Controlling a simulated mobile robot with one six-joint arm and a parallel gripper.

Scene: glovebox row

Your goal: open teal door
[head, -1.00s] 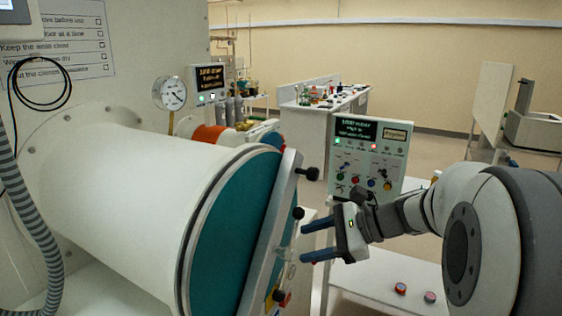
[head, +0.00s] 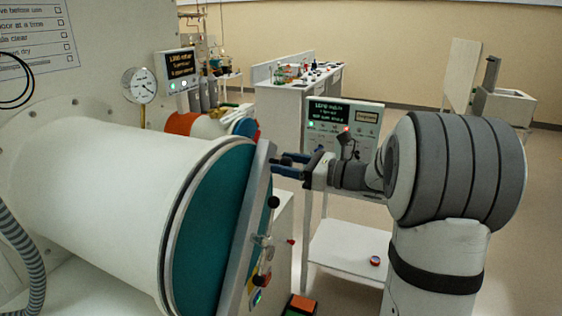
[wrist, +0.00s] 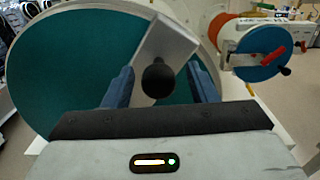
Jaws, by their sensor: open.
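The teal door (head: 212,235) is a round disc on the end of the big white cylinder (head: 110,195). It looks closed against the rim. A pale metal bar (head: 247,225) crosses its face. In the wrist view, the teal door (wrist: 70,70) fills the left, and a black knob (wrist: 158,80) stands out from the bar's end (wrist: 168,42). My gripper (head: 284,166) is at the bar's upper end in the head view. Its blue fingers are open, one on each side of the knob in the wrist view (wrist: 160,72); contact cannot be told.
A second, smaller port with a blue door (wrist: 262,55) and red handle is beyond. A control panel (head: 342,125) stands behind my gripper. A white table (head: 345,250) is below.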

